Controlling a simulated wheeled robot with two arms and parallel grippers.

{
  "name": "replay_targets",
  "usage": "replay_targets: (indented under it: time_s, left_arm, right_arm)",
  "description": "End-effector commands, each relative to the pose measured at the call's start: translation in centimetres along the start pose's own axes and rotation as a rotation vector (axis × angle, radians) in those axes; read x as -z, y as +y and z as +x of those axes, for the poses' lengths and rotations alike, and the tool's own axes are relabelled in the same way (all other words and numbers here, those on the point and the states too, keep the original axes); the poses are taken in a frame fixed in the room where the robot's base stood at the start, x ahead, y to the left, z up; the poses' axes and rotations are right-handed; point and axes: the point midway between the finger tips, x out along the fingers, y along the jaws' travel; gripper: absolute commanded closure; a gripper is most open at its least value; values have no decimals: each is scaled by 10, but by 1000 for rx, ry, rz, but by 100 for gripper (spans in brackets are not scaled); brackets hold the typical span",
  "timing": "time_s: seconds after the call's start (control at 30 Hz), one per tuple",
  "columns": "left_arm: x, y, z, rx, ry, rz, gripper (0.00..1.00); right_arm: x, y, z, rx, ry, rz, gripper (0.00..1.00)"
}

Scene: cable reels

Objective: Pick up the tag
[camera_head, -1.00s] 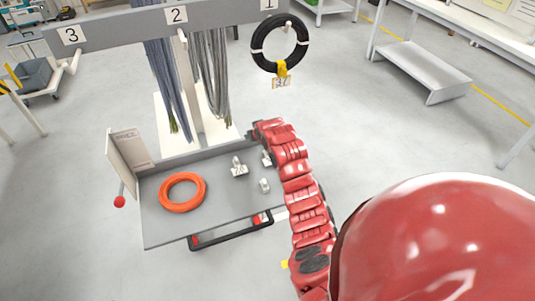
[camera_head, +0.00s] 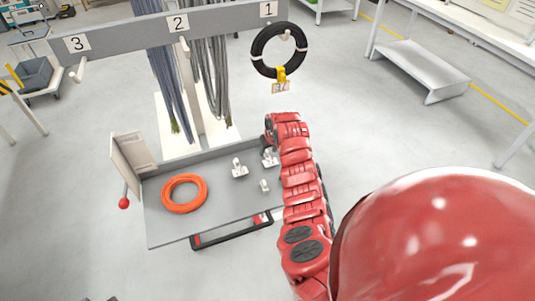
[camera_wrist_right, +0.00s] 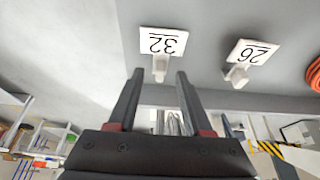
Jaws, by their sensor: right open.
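In the right wrist view a white tag marked 32 (camera_wrist_right: 163,42), upside down in the picture, is just beyond my right gripper (camera_wrist_right: 158,73). Its white peg-like part points down between the open fingertips. No contact shows, and the gap between the fingers is otherwise empty. A second white tag marked 26 (camera_wrist_right: 252,52) is to the right, outside the fingers. In the head view, several small white tag pieces (camera_head: 239,168) stand on the grey cart top (camera_head: 215,212). My right gripper (camera_head: 268,138) is by the cart's back right corner, mostly hidden by its arm. My left gripper is out of view.
An orange cable coil (camera_head: 184,193) lies on the cart's left part. A black coil (camera_head: 279,50) with a yellow-strapped label (camera_head: 281,86) hangs on the rack bar (camera_head: 220,24). Grey cables (camera_head: 210,75) hang behind the cart.

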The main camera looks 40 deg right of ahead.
Motion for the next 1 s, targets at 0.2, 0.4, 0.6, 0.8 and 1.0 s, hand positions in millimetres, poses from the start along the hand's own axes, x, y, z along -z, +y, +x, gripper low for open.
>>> replay_targets:
  time_s: [0.2,0.4,0.6,0.8,1.0]
  left_arm:
    - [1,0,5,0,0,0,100]
    - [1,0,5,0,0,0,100]
    - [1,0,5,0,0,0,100]
    - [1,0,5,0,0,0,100]
    - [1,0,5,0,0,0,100]
  right_arm:
    - [1,-1,14,0,2,-1,50]
    - [0,0,17,-2,3,-2,50]
    - [0,0,17,-1,2,-2,70]
    - [0,0,17,-1,2,-1,100]
    - [0,0,17,-1,2,-1,100]
